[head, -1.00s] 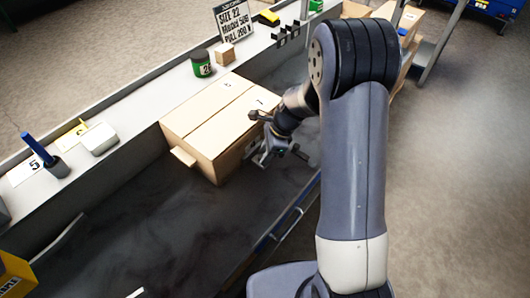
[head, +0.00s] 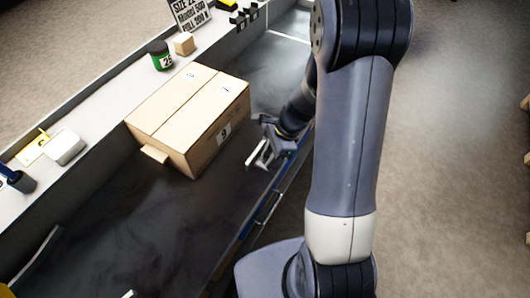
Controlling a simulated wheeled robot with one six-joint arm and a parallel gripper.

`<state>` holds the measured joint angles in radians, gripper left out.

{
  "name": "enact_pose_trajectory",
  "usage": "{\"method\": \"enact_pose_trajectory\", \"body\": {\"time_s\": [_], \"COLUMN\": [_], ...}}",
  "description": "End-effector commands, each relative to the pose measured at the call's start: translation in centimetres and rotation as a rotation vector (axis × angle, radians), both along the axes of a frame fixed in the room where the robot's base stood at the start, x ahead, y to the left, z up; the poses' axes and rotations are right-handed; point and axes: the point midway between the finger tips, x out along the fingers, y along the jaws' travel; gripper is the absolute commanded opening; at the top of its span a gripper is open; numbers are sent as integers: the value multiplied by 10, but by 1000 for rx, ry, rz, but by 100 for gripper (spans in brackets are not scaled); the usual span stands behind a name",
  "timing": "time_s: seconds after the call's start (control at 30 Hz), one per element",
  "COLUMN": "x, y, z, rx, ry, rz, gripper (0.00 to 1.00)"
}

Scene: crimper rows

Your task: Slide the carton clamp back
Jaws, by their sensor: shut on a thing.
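A closed brown carton (head: 185,105) sits on the dark bench surface, with a small flap sticking out at its left side. My gripper (head: 264,150) is low over the bench, to the right of the carton. It is shut on a pale metal piece that looks like the carton clamp (head: 259,159), near the bench's front edge. A dark gap shows between the clamp and the carton's labelled end face. The fingertips are small and partly hidden by my wrist.
A raised grey ledge (head: 95,150) runs behind the carton. It bears a green jar (head: 160,56), a small wooden block (head: 184,44), a white box (head: 65,147), a sign (head: 190,12) and a dark cup (head: 20,182). The bench left of the carton is mostly clear.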

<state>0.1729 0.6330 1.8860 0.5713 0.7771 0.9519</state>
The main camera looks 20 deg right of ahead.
Motion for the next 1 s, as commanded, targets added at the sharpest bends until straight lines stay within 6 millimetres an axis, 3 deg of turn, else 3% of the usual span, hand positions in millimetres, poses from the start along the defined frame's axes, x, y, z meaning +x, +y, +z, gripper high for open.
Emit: {"method": "enact_pose_trajectory", "body": {"time_s": [0.07, 0.1, 0.33, 0.67, 1.0], "x": [-2, -2, -2, -1, 0], "y": [-2, -2, -1, -3, -28], "z": [-1, -1, -1, 6, 66], "rx": [-5, -5, -3, -2, -3], "ry": [4, 5, 4, 3, -1], "rz": [3, 3, 3, 1, 0], "gripper": [0, 29, 48, 48, 48]}}
